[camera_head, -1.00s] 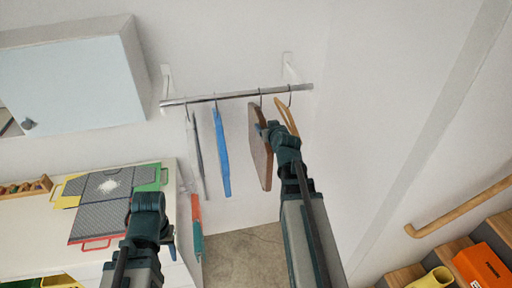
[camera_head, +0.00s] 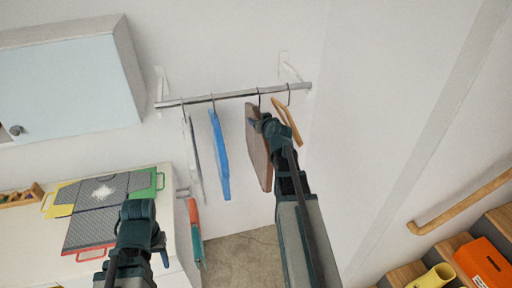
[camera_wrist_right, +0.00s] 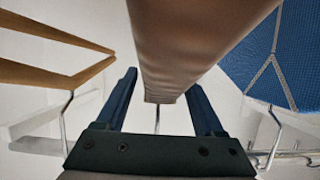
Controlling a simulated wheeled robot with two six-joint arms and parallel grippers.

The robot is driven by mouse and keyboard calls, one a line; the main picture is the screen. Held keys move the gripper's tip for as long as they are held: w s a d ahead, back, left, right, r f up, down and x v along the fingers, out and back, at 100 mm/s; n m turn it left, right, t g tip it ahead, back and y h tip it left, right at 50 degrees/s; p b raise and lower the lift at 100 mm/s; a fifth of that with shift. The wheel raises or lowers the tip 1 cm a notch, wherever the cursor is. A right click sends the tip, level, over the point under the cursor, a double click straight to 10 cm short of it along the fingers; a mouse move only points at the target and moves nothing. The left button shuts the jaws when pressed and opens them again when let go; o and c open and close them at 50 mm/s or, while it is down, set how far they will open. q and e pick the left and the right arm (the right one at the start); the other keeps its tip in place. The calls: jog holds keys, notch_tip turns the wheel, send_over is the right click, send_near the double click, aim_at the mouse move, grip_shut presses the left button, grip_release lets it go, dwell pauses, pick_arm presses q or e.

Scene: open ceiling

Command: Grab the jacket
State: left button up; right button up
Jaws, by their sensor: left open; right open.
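A brown jacket (camera_head: 259,150) hangs from a hook on a metal rail (camera_head: 230,95). My right gripper (camera_head: 262,123) is at the jacket's upper right edge in the head view. In the right wrist view the brown jacket (camera_wrist_right: 190,35) runs between the two open fingers of my right gripper (camera_wrist_right: 162,85), one finger on each side. Whether they touch it I cannot tell. My left gripper (camera_head: 160,247) is low at the left, over the white counter's edge, away from the rail. Its fingers are small and partly hidden.
An empty wooden hanger (camera_head: 287,120) hangs right of the jacket and shows at left in the wrist view (camera_wrist_right: 60,60). A blue garment (camera_head: 220,155) and a pale one (camera_head: 194,160) hang to its left. A wall cabinet (camera_head: 75,80) and white counter (camera_head: 35,235) stand left; stairs (camera_head: 405,272) are right.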

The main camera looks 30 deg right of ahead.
grip_shut()
dwell(1.3)
